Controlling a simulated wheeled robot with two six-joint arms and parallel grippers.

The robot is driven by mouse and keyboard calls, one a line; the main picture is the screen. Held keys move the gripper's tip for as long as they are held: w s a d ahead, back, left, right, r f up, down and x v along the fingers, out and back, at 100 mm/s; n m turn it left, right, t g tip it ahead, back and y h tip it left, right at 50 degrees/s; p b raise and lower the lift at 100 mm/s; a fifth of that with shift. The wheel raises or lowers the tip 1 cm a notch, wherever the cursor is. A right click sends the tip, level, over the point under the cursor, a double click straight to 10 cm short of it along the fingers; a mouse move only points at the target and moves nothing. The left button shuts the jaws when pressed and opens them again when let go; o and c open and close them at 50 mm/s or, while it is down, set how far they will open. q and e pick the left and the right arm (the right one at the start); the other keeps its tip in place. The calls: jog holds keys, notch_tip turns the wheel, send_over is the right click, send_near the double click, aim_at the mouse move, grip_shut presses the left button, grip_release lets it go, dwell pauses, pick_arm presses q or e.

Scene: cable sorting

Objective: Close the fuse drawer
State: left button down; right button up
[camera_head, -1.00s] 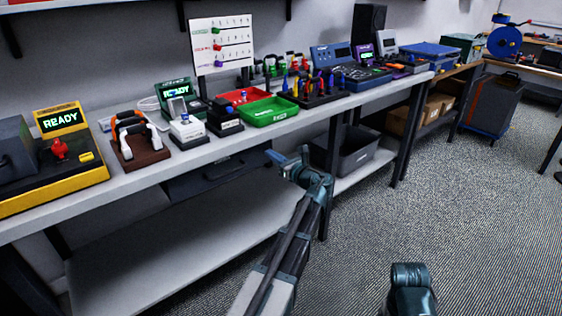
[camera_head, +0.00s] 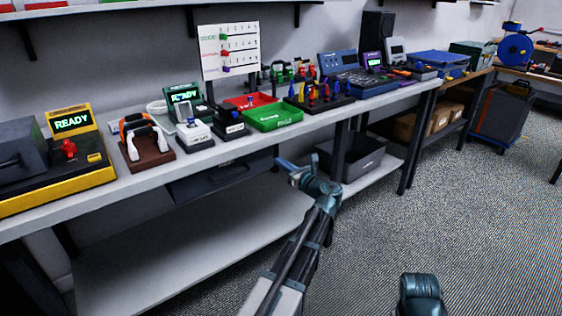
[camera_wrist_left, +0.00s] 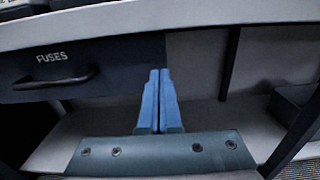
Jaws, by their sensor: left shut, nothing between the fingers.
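The fuse drawer (camera_head: 214,182) is a dark drawer under the bench top. The left wrist view shows its dark front (camera_wrist_left: 120,62) with the label FUSES and a black bar handle (camera_wrist_left: 56,81) at the left. How far it stands out from the bench is hard to tell. My left gripper (camera_head: 283,163) is just right of the drawer in the head view, below the bench edge. Its blue fingers (camera_wrist_left: 158,88) are shut and empty, near the right end of the drawer front and apart from the handle. Whether they touch the front is unclear. My right gripper is out of view.
The bench top (camera_head: 200,160) overhangs the drawer, with a lower shelf (camera_head: 190,245) beneath. A dark bench leg (camera_head: 337,150) and a grey bin (camera_head: 355,163) are close to the right of my left gripper. The carpeted floor (camera_head: 470,220) at the right is clear.

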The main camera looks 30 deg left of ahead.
pick_arm(q)
jog(key=v, duration=1.1)
jog(key=shift+a+f, duration=0.1)
jog(key=shift+f, duration=0.05)
jog(key=s+d+f+n+g+h, duration=0.3)
jog(key=s+d+f+n+h, duration=0.65)
jog(key=f, duration=0.55)
jog(key=s+d+f+n+g+h, duration=0.25)
jog(key=s+d+n, duration=0.25)
jog(key=s+d, duration=0.3)
jog(key=s+d+f+n+g+h, duration=0.2)
jog(key=s+d+f+n+h, duration=0.15)
jog(key=s+d, duration=0.45)
notch_tip(320, 180, up, 33)
jog(key=w+d+p, duration=0.1)
jog(key=w+p, duration=0.1)
jog(key=p, duration=3.1)
jog(key=shift+d+n+p, duration=0.3)
jog(key=shift+d+p, duration=0.05)
jog(key=shift+d, duration=0.05)
